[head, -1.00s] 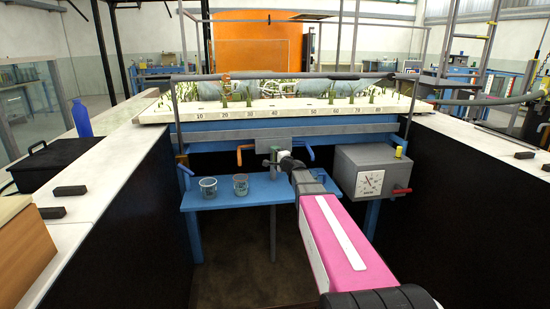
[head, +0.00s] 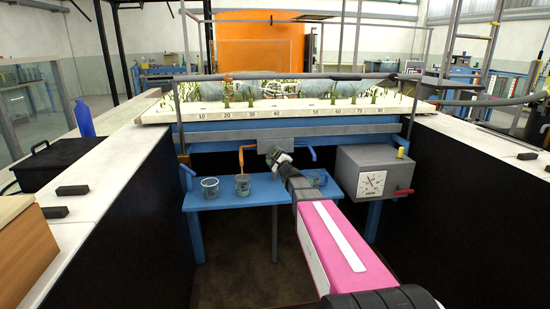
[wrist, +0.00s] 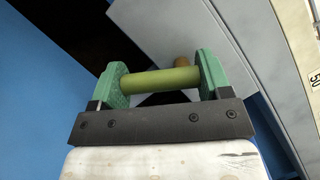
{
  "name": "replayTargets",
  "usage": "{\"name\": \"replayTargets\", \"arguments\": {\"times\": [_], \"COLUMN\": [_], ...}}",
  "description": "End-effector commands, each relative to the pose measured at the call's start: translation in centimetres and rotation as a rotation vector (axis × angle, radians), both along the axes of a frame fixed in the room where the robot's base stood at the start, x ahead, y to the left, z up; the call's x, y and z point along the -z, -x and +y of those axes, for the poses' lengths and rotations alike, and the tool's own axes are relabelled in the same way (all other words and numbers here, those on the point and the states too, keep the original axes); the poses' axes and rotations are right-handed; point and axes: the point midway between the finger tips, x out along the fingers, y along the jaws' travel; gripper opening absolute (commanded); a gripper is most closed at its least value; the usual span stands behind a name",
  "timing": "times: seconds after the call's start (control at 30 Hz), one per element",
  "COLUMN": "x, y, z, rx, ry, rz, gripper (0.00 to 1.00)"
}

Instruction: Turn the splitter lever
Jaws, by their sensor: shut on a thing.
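The splitter (head: 268,146) is a grey block under the flume's front rail, with an orange spout (head: 241,155) on its left and a blue spout (head: 311,153) on its right. In the wrist view my gripper's green fingers (wrist: 160,82) are shut on a yellow-green bar, the lever handle (wrist: 160,81). A brownish round end (wrist: 183,62) shows just behind the bar. In the head view my gripper (head: 275,156) is at the splitter's front, tilted, and hides most of the lever.
A blue shelf (head: 224,200) below carries a left beaker (head: 210,188), a middle beaker (head: 243,185) under the orange spout, and a right beaker (head: 315,178) partly behind my arm. A grey gauge box (head: 372,160) with a red handle stands at the right.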

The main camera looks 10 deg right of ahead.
Motion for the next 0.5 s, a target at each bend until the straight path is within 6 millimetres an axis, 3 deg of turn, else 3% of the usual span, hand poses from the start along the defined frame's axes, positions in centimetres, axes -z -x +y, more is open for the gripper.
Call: {"name": "replayTargets", "arguments": {"times": [0.5], "x": [0.07], "y": [0.07], "z": [0.06], "rx": [0.001], "ry": [-0.045], "rz": [0.004], "gripper": [0.48]}}
